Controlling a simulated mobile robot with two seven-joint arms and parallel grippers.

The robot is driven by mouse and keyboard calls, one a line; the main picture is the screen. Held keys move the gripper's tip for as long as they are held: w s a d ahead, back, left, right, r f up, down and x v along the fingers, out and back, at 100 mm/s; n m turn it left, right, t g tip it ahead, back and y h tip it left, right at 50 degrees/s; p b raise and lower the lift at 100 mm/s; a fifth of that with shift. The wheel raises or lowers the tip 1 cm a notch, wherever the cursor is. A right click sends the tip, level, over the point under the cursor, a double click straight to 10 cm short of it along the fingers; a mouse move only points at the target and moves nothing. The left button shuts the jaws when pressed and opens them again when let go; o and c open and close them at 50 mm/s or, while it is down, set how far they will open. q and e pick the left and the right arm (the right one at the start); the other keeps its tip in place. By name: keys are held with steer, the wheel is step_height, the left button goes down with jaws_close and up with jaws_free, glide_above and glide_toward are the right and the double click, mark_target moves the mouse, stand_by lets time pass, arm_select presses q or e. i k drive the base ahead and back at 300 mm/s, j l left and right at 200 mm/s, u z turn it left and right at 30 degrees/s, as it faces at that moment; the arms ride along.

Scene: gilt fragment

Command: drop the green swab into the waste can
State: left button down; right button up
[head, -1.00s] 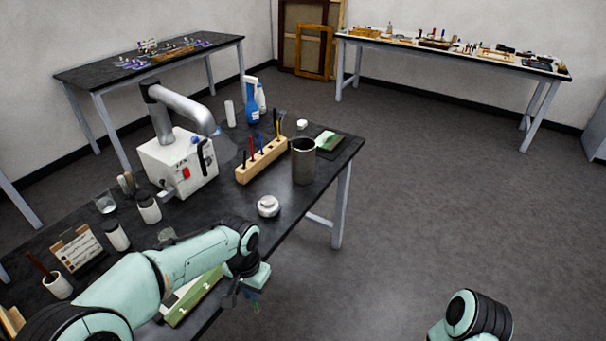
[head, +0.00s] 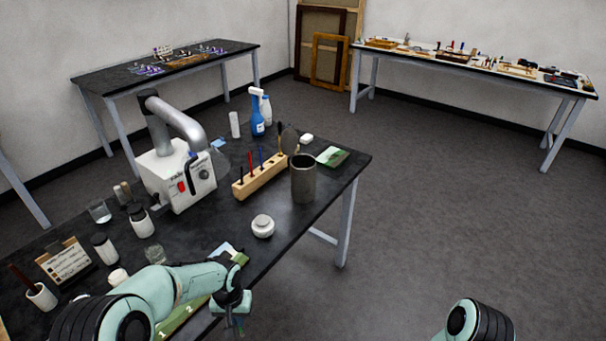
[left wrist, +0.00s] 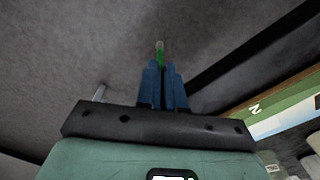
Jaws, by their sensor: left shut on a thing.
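The green swab (left wrist: 160,52) is held between the blue fingers of my left gripper (left wrist: 162,80), and its pale tip sticks out past them in the left wrist view. In the head view my left gripper (head: 235,318) is over the near right edge of the dark table, pointing down; the swab is too small to make out clearly there. The waste can appears to be the grey metal cylinder (head: 303,180) standing upright near the table's right edge, beyond and to the right of my left gripper. My right arm shows at lower right, but its gripper is out of view.
A wooden rack (head: 259,177) with several tools stands left of the can. A white fume extractor (head: 181,178) and several bottles are farther left. The floor to the right is clear.

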mark_target(298, 194)
steer(key=i+l+u, duration=0.2)
steer(key=i+l, duration=0.2)
steer(key=l, duration=0.25)
steer(key=i+l+u, duration=0.25)
steer(key=i+l, duration=0.15)
steer(key=l, duration=0.3)
steer(key=i+l+u, duration=0.1)
steer(key=l, duration=0.25)
